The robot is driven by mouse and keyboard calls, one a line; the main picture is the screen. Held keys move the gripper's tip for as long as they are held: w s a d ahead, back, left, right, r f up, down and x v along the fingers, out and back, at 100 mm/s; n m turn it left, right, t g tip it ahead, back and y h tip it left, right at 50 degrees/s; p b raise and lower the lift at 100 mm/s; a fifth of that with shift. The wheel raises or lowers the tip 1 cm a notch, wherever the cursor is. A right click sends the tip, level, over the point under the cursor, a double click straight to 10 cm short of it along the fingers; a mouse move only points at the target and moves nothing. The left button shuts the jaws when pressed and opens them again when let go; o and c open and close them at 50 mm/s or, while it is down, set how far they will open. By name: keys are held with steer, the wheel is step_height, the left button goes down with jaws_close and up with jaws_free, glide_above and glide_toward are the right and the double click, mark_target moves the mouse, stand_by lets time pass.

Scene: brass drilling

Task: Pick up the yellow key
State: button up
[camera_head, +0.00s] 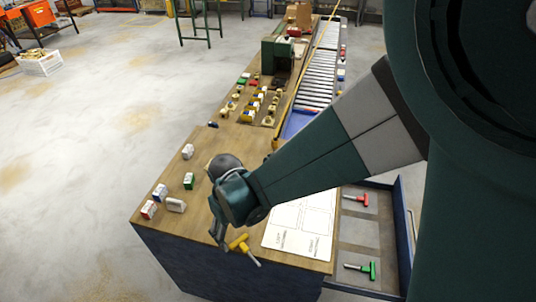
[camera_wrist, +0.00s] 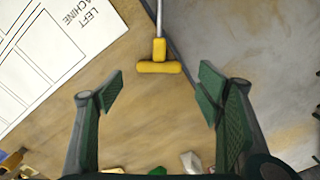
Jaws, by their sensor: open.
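The yellow key (camera_head: 238,242) has a T-shaped yellow handle and a thin grey shaft. It lies on the wooden table top near its front edge, left of the white printed sheet. In the wrist view the yellow key (camera_wrist: 158,62) is just beyond my fingertips, its handle crosswise between the two finger lines and its shaft pointing away. My gripper (camera_wrist: 160,86) is open and empty, with green pads apart on either side. In the head view my gripper (camera_head: 219,240) is beside the handle, partly hidden by my own wrist.
The white sheet (camera_head: 300,222) lies right of the key. An open drawer (camera_head: 362,235) holds a red key (camera_head: 357,199) and a green key (camera_head: 361,269). Small boxes, including a green one (camera_head: 189,181), stand on the table's left. The table edge is close to the key.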

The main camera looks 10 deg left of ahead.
mark_target(238, 240)
steer(key=shift+f, duration=0.1)
steer(key=shift+f, duration=2.5)
steer(key=shift+d, duration=0.1)
steer(key=c, duration=1)
